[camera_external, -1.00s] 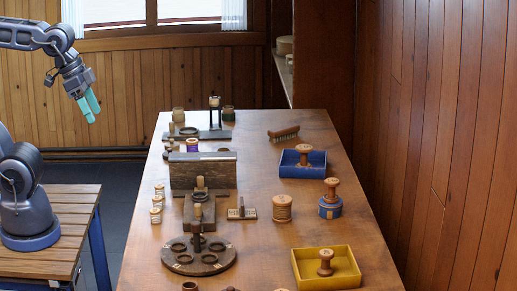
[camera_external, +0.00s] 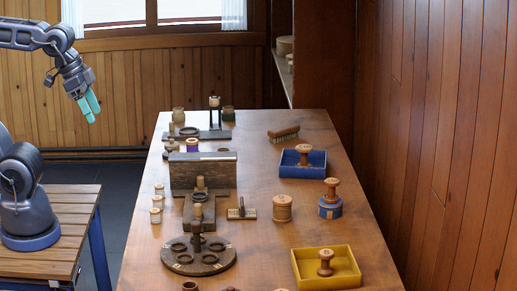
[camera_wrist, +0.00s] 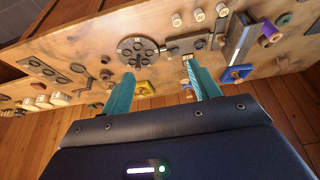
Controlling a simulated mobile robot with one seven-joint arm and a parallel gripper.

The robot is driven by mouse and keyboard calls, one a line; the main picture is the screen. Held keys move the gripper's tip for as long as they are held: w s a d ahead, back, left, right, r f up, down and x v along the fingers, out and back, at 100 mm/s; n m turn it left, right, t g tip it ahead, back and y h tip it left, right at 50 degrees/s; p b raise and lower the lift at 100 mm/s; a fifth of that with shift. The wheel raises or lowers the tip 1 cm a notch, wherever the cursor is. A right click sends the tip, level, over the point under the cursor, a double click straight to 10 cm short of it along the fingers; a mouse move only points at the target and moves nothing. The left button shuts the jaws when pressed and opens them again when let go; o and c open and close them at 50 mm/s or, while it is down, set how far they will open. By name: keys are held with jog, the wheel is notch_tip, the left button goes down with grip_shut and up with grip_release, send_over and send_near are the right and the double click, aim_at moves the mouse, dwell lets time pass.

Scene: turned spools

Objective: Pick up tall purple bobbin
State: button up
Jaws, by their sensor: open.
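A purple bobbin (camera_external: 192,146) with a pale wooden top stands on the table behind the dark block wall; the wall hides its lower part, so I cannot judge its full height. In the wrist view a purple-wound bobbin (camera_wrist: 268,36) shows near the right edge, just past the wall. My gripper (camera_external: 92,110) is open and empty, high up to the left of the table and well apart from the bobbin. Its two teal fingers are spread in the wrist view (camera_wrist: 158,68).
The block wall (camera_external: 203,172) stands in front of the bobbin. A round dark rack (camera_external: 199,268), a blue tray (camera_external: 316,171) and a yellow tray (camera_external: 347,281) with spools stand on the table (camera_external: 265,240). A brush (camera_external: 284,133) lies at the back.

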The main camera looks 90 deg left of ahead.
jog(key=w+a+n+g, duration=0.1)
jog(key=w+a+n, duration=0.4)
jog(key=w, duration=0.5)
jog(key=n+g, duration=0.4)
jog(key=n, duration=0.9)
send_over(192, 143)
jog(key=a, duration=0.2)
notch_tip(192, 143, down, 20)
jog(key=shift+f, duration=5.05)
jog(key=c, duration=1.1)
jog(key=shift+r, duration=0.15)
